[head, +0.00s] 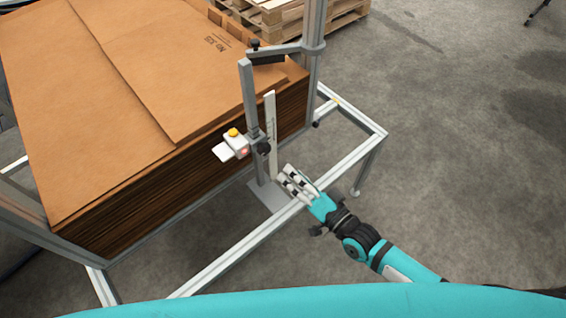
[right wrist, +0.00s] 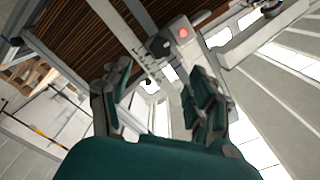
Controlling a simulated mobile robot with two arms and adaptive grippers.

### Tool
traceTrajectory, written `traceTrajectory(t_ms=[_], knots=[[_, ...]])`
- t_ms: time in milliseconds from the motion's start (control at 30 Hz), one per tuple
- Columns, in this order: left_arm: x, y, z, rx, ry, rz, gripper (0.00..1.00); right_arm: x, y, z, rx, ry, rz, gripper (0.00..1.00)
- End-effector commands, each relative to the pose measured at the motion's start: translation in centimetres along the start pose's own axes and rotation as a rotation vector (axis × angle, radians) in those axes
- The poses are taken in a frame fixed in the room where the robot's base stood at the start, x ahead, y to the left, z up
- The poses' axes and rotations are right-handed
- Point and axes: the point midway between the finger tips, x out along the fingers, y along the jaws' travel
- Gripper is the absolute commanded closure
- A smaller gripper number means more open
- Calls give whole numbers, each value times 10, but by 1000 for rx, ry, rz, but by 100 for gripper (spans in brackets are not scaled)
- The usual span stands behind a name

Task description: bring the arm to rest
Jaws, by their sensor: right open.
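My right gripper (head: 296,183) is in the head view, at the end of my teal arm that comes in from the lower right. It is beside the lower part of an upright post with a white scale strip, above the metal frame's front rail. In the right wrist view its two fingers (right wrist: 160,108) stand apart with a gap between them, and I see nothing held. The post and a small box with a red light show beyond the fingers there. My left gripper is in neither view.
A stack of flat brown cardboard (head: 120,90) fills the metal frame (head: 235,252) at left. A white box with a yellow button (head: 234,143) is on the post (head: 249,100). Wooden pallets (head: 290,20) stand at the back.

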Motion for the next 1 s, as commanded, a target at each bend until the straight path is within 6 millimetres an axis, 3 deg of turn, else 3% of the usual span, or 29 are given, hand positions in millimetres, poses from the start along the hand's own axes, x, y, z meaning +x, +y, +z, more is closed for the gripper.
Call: traceTrajectory(t_ms=[200, 767, 867, 967, 1000], knots=[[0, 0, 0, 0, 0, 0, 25, -14, 0, 0, 0, 0, -1, 40], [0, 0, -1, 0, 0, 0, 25, -14, 2, 1, -4, -1, 6, 40], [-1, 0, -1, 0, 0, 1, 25, -16, 23, 7, -41, -14, 56, 40], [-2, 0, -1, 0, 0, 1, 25, -25, 70, 23, -125, -54, 170, 40], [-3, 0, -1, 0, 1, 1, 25, -33, 95, 32, -167, -81, 231, 40]])
